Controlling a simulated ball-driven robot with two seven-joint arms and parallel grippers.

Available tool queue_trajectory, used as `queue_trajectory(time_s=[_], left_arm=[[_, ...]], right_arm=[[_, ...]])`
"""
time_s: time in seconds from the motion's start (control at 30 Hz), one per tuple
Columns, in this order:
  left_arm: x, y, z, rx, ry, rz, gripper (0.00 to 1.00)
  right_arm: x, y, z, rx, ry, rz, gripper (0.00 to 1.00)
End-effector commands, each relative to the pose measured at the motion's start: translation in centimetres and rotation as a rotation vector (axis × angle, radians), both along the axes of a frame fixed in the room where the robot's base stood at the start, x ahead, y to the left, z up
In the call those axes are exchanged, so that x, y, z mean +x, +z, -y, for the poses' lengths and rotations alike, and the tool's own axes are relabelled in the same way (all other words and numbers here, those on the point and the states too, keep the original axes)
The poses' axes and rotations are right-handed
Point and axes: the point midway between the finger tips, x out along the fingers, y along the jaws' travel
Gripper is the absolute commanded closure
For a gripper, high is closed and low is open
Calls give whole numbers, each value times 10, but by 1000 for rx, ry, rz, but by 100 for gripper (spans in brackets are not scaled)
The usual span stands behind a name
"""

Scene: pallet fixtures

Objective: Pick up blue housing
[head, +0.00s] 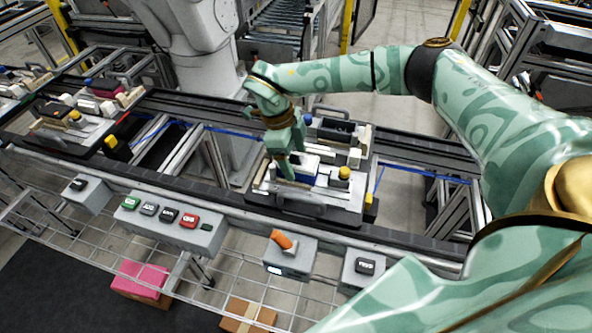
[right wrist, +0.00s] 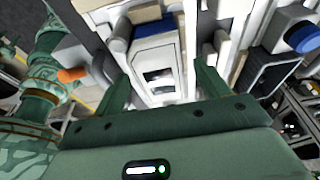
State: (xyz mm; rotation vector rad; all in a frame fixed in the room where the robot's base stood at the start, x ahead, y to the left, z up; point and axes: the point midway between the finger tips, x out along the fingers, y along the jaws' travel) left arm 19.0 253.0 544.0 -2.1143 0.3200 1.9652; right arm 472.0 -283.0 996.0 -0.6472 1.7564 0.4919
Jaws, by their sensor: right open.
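The blue housing (head: 307,166) sits in the pallet fixture (head: 330,208) on the conveyor, in the middle of the head view. It has a blue side and a white top. My right gripper (head: 291,155) points down over its left part, which the fingers partly hide. In the right wrist view, the housing (right wrist: 155,52) lies ahead between the two spread fingers of the open gripper (right wrist: 163,85). I cannot tell whether the fingers touch it. My left gripper is not in view.
White and tan blocks and a yellow knob (head: 344,173) crowd the fixture around the housing. A dark tray with a handle (head: 331,131) stands behind. Button boxes (head: 170,222) line the front rail. Other loaded pallets (head: 70,128) stand at the left.

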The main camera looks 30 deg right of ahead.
Motion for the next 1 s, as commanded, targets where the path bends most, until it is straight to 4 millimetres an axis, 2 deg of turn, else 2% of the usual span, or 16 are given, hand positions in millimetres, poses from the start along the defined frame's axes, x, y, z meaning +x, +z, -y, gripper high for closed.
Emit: queue_trajectory(time_s=[0.1, 0.3, 0.37, 0.5, 0.8, 0.87, 1.0], left_arm=[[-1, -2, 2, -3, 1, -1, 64], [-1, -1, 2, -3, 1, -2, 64], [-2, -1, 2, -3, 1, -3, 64], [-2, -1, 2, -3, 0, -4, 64], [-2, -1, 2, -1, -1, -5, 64], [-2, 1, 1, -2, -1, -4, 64], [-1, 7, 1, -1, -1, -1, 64]], right_arm=[[-2, -10, 1, 1, 1, -1, 25], [-2, -9, 2, 1, 0, 1, 25], [-2, -9, 2, 1, 0, 1, 39], [-2, -9, 2, 1, 0, 1, 77], [-2, -6, 2, 1, 0, 2, 77], [-2, 1, 2, 1, 0, 2, 77], [-1, 31, 2, 1, 0, 6, 77]])
